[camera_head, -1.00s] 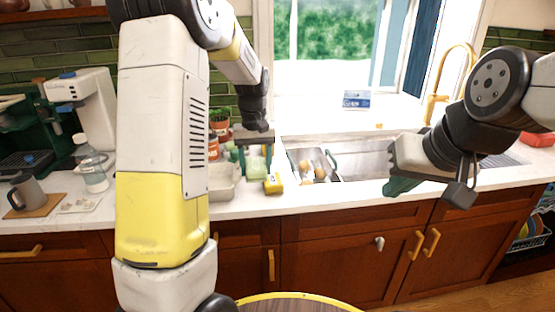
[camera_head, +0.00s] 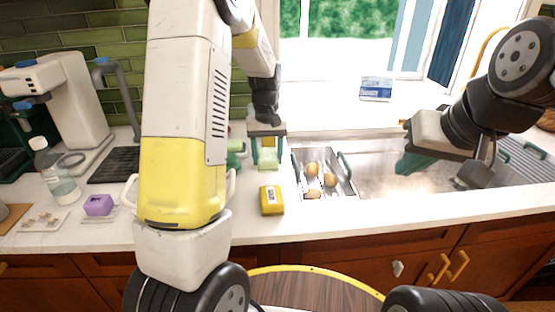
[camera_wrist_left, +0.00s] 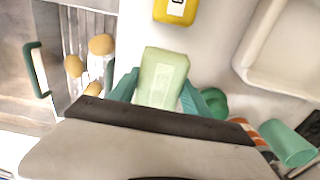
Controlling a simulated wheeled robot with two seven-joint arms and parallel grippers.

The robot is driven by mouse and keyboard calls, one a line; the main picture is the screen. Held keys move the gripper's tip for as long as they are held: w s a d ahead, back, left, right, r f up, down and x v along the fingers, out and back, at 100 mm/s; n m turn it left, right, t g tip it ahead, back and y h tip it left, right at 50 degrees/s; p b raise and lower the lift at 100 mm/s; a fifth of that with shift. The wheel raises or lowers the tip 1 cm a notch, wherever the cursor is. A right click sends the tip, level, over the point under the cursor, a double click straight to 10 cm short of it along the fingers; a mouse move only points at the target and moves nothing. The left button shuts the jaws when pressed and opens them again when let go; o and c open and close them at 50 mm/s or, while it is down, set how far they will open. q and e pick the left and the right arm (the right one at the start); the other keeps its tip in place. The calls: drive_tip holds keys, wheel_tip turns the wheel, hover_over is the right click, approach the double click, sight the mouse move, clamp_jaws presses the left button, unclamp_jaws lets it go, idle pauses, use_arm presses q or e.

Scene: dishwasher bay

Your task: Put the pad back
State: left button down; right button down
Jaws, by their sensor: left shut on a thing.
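A pale green block-shaped pad (camera_wrist_left: 162,78) is between the teal fingers of my left gripper (camera_wrist_left: 160,98), which is shut on it. In the head view the same pad (camera_head: 267,158) shows below the left gripper (camera_head: 266,148), at the back of the counter just left of the sink. I cannot tell whether it touches the counter. My right gripper (camera_head: 408,162) hangs over the sink with teal fingers seen from the side. Its opening cannot be made out, and no held thing shows.
A yellow labelled block (camera_head: 272,200) lies on the counter near the held pad. A metal caddy (camera_head: 298,172) with brown-tipped items sits at the sink's left edge. A purple block (camera_head: 98,205) and a bottle (camera_head: 62,184) stand at left. Bare counter (camera_head: 255,226) runs along the front.

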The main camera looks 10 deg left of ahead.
sight(268, 178)
use_arm(q)
drive_tip(key=shift+f, duration=2.45)
drive_tip(key=shift+f, duration=0.1)
drive_tip(key=shift+c, duration=2.4)
unclamp_jaws()
